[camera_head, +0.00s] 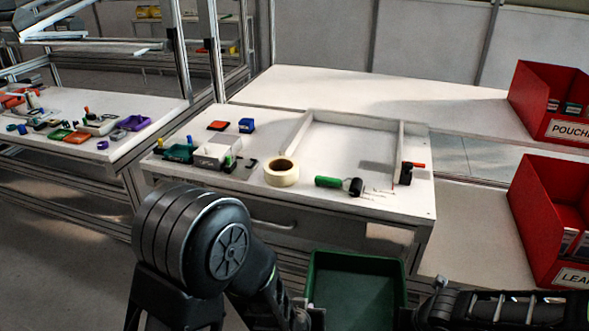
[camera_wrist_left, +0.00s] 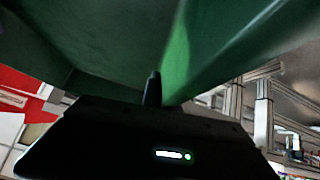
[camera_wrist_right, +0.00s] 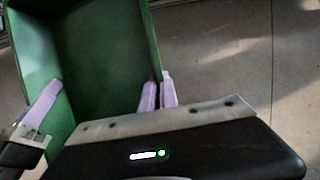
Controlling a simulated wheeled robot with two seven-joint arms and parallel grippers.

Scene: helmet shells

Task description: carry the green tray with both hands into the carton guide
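The green tray (camera_head: 357,280) is an open, empty box at the bottom of the head view, held up in front of the table. My left gripper (camera_head: 312,308) is at its left wall and my right gripper (camera_head: 408,312) at its right wall. In the right wrist view, the two pale fingers of my right gripper (camera_wrist_right: 158,90) close on either side of the tray wall. In the left wrist view, a dark finger of my left gripper (camera_wrist_left: 152,88) lies against the tray; its other finger is hidden. The carton guide (camera_head: 352,119) is a white three-sided frame on the table, empty inside.
On the white table (camera_head: 290,212), a tape roll (camera_head: 282,172) and a green-black tool (camera_head: 338,185) lie near the guide's front opening. A dark red-tipped device (camera_head: 405,174) stands at its right end. Red boxes (camera_head: 548,215) stand right.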

